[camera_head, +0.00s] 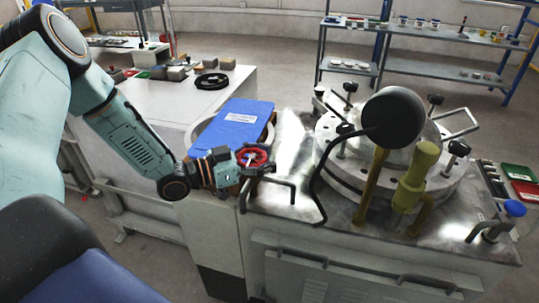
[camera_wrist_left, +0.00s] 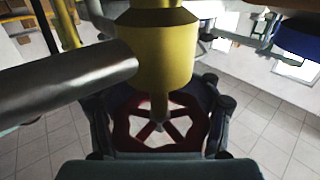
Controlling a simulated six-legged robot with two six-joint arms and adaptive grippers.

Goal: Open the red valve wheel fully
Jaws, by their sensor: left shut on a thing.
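The red valve wheel (camera_head: 264,156) is near the left end of the metal bench, in front of the blue panel. In the left wrist view the spoked wheel (camera_wrist_left: 123,130) is on a stem under a yellow valve body (camera_wrist_left: 155,45). My left gripper (camera_head: 253,163) is at the wheel, shut on it. In the left wrist view the fingers of my left gripper (camera_wrist_left: 158,110) lie on both sides of the rim. My right gripper is not in view.
A metal pipe (camera_wrist_left: 60,85) crosses beside the valve. A blue panel (camera_head: 236,124) lies behind the wheel. A round flanged vessel (camera_head: 335,161) with bent handles, a dark ball (camera_head: 393,117) and a yellow-green fitting (camera_head: 416,172) stand to the right. Shelves (camera_head: 435,75) are at the back.

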